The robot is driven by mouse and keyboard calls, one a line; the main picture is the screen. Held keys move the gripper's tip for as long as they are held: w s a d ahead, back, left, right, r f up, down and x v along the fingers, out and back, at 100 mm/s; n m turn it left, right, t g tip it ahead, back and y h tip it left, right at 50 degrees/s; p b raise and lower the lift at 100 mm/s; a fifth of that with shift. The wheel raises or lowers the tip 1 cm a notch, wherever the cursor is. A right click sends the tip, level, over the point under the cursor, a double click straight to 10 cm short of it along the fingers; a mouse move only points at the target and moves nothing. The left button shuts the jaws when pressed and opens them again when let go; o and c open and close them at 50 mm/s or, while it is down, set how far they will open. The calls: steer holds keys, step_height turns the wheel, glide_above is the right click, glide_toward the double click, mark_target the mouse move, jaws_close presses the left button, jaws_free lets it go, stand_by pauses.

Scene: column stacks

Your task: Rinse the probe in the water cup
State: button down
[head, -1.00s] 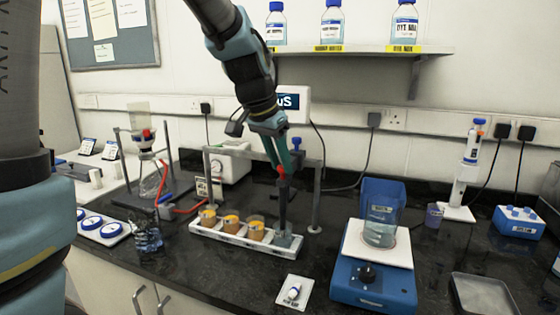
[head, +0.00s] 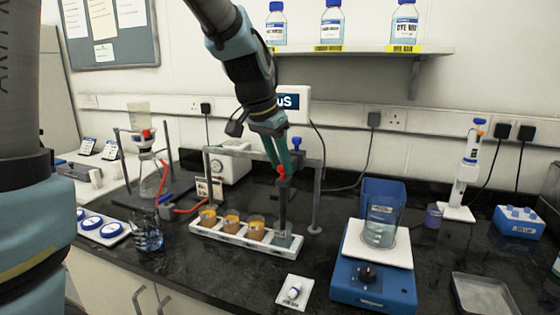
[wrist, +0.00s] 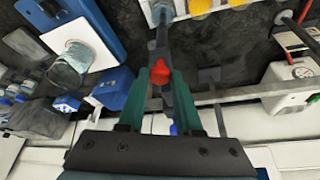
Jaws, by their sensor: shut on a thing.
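My gripper (head: 282,170) is shut on the probe (head: 284,205), a dark upright rod with a red part between the fingers. The probe's lower end goes down into the rightmost cup (head: 283,238) of the white rack; this cup looks clear to greyish and seems to be the water cup. The tip itself is hard to make out inside it. In the wrist view the probe (wrist: 161,38) runs from the fingers (wrist: 160,75) to the same cup (wrist: 160,13) at the top edge.
Several cups with orange-brown contents (head: 231,223) stand left of it in the white rack (head: 215,235). A grey frame (head: 317,185) stands behind the probe. A blue stirrer (head: 372,285) with a beaker (head: 381,232) is at right. A glass beaker (head: 147,235) stands at left.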

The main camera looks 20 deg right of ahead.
step_height(320, 180, up, 6)
steer(key=p, duration=0.2)
steer(key=shift+r+p, duration=0.15)
steer(key=shift+p, duration=0.2)
steer(key=c, duration=0.6)
jaws_free()
steer(key=b+v, duration=0.2)
steer(key=v, duration=0.8)
steer(key=shift+s+a+r, duration=0.1)
steer(key=shift+r, duration=0.3)
